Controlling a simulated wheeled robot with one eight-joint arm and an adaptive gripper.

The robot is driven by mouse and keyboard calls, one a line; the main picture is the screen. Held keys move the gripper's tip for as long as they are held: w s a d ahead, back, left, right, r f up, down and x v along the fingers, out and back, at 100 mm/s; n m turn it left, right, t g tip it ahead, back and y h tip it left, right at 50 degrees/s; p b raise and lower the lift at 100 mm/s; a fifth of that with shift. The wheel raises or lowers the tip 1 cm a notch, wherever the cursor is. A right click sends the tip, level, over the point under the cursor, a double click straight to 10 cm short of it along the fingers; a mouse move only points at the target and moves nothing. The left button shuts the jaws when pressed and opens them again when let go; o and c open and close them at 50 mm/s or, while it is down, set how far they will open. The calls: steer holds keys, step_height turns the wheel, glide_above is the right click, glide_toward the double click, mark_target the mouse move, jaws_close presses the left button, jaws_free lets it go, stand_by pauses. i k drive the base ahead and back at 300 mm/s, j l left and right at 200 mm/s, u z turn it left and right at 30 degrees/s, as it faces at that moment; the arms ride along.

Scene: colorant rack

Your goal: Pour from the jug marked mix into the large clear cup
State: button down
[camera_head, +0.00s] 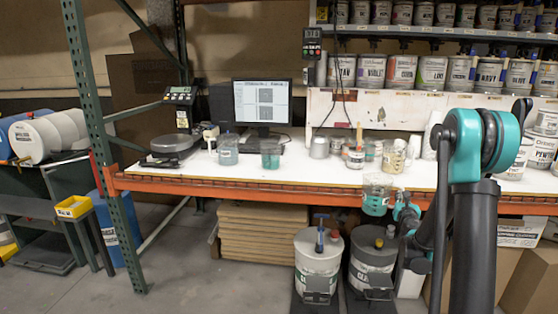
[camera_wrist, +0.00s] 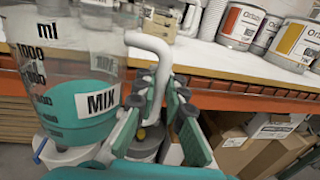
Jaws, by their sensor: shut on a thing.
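The clear jug marked MIX (camera_wrist: 95,100) has a printed ml scale, a white handle (camera_wrist: 160,55) and teal liquid in its lower part. In the head view the jug (camera_head: 377,192) is in the air in front of the bench's front edge, roughly upright. My gripper (camera_head: 403,213) is shut on its handle; in the wrist view the fingers (camera_wrist: 162,98) are on both sides of the handle. On the bench stand a clear container (camera_head: 228,152) left of the monitor and another with teal contents (camera_head: 270,157) in front of it. I cannot tell which is the large clear cup.
The white bench top (camera_head: 320,178) has an orange front beam (camera_head: 240,192). A scale (camera_head: 172,145) and monitor (camera_head: 263,101) stand at the back. Small containers (camera_head: 355,158) crowd behind the jug. Two large cans (camera_head: 318,258) stand on the floor below. The bench's front middle is clear.

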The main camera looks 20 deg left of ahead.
mark_target(270, 149)
steer(key=u, duration=1.15)
